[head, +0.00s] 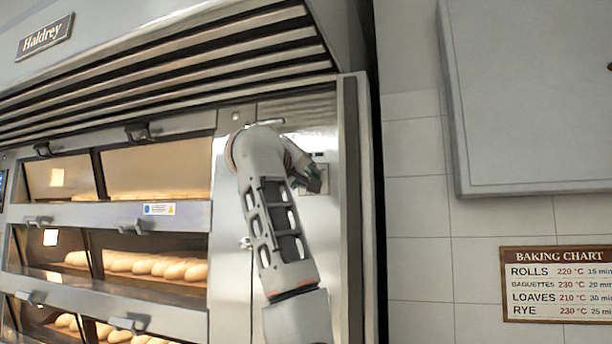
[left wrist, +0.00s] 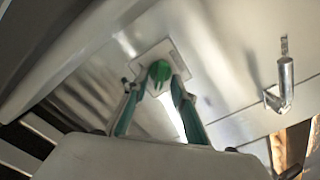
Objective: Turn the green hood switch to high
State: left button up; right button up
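The green hood switch (left wrist: 159,71) is a rounded knob on a square pale plate (left wrist: 143,67) fixed to the steel oven front. In the left wrist view my left gripper (left wrist: 155,86) has its two fingers spread, one on each side of the knob. A gap shows on the left of the knob; I cannot tell whether the right finger touches it. In the head view my left gripper (head: 308,176) is at the plate on the steel side panel, and mostly covers the switch. My right gripper is in neither view.
Deck ovens with bread (head: 155,266) stand left of the panel, with door handles (head: 128,226) sticking out. The slatted hood (head: 170,65) overhangs above. A metal hook-shaped handle (left wrist: 285,88) juts out right of the switch. A baking chart (head: 560,284) hangs on the tiled wall.

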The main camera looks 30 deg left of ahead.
pick_arm(q)
jog(key=shift+c, duration=0.4)
jog(key=c, duration=0.6)
grip_shut()
